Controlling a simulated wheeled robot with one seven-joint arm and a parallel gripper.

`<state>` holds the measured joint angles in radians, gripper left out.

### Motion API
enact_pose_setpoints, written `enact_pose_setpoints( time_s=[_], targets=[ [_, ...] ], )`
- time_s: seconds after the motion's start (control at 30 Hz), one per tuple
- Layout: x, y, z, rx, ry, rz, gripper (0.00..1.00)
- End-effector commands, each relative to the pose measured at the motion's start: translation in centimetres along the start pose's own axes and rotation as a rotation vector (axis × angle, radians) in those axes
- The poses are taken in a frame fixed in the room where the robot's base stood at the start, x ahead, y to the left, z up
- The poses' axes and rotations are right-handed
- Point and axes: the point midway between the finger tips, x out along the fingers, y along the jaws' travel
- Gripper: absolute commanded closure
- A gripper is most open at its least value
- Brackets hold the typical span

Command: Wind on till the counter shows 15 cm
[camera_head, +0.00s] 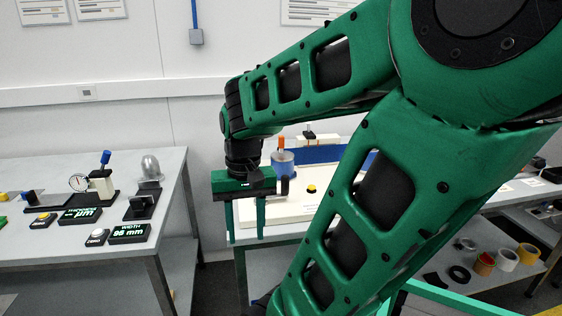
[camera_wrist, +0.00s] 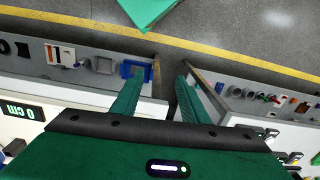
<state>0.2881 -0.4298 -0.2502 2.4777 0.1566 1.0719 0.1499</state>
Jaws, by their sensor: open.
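In the head view a white-based device (camera_head: 285,211) stands on the bench behind my arm. It carries a blue drum-like part (camera_head: 282,168) with an orange upright knob (camera_head: 281,143), a blue strip (camera_head: 318,154) and a yellow button (camera_head: 311,188). My gripper (camera_head: 248,238) is in front of its left end, fingers pointing down, open and empty. In the wrist view the open fingers (camera_wrist: 160,78) have nothing between them. A counter display (camera_wrist: 20,112) at the left edge, upside down, appears to read 0 cm. My arm hides much of the device in the head view.
Tape rolls (camera_head: 485,264) lie on a lower right shelf. A floor gap separates the benches.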

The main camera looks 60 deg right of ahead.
Motion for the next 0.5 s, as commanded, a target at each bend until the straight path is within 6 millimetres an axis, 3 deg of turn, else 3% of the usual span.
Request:
enact_pose_setpoints(
  time_s=[0.17,0.3,0.5],
  targets=[
    [-2.7,2.3,-7.8,0.500,-0.004,-0.012,0.59],
    [-4.3,6.0,-13.9,0.914,-0.001,-0.013,0.59],
    [-5.4,11.9,-20.0,1.379,0.013,-0.003,0.59]
  ],
)
